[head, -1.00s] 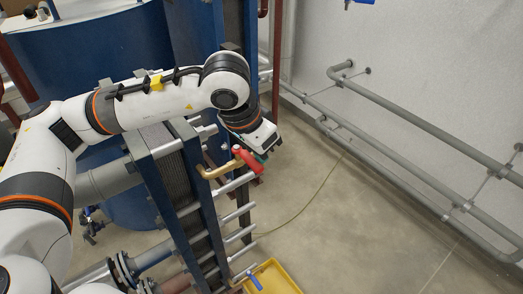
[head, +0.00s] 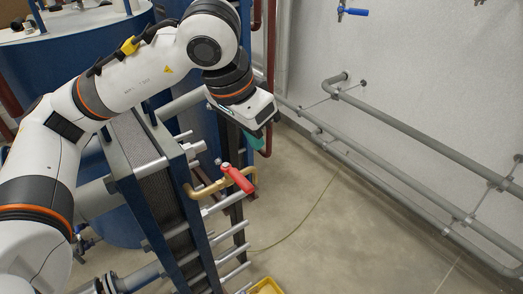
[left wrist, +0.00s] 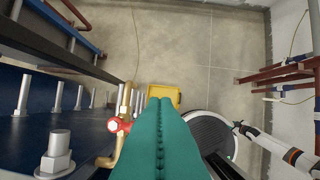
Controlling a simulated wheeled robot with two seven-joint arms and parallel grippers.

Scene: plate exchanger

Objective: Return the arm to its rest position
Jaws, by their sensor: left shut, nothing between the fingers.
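My left arm reaches in from the left in the head view, bent at the elbow. Its left gripper (head: 264,142) hangs with teal fingers pointing down, above and to the right of the red valve handle (head: 238,179). There is a gap between them. The handle sits on a brass pipe (head: 205,190) at the front of the plate exchanger (head: 155,185). In the left wrist view, the teal fingers (left wrist: 160,142) are pressed together and empty, with the red valve part (left wrist: 118,125) and brass pipe (left wrist: 126,100) just left of them.
A yellow tray (head: 267,286) is on the floor at the bottom edge. Tie bars (head: 232,252) stick out from the exchanger. Grey pipes (head: 420,127) run along the right wall, and a blue-handled tap (head: 354,12) is at the top.

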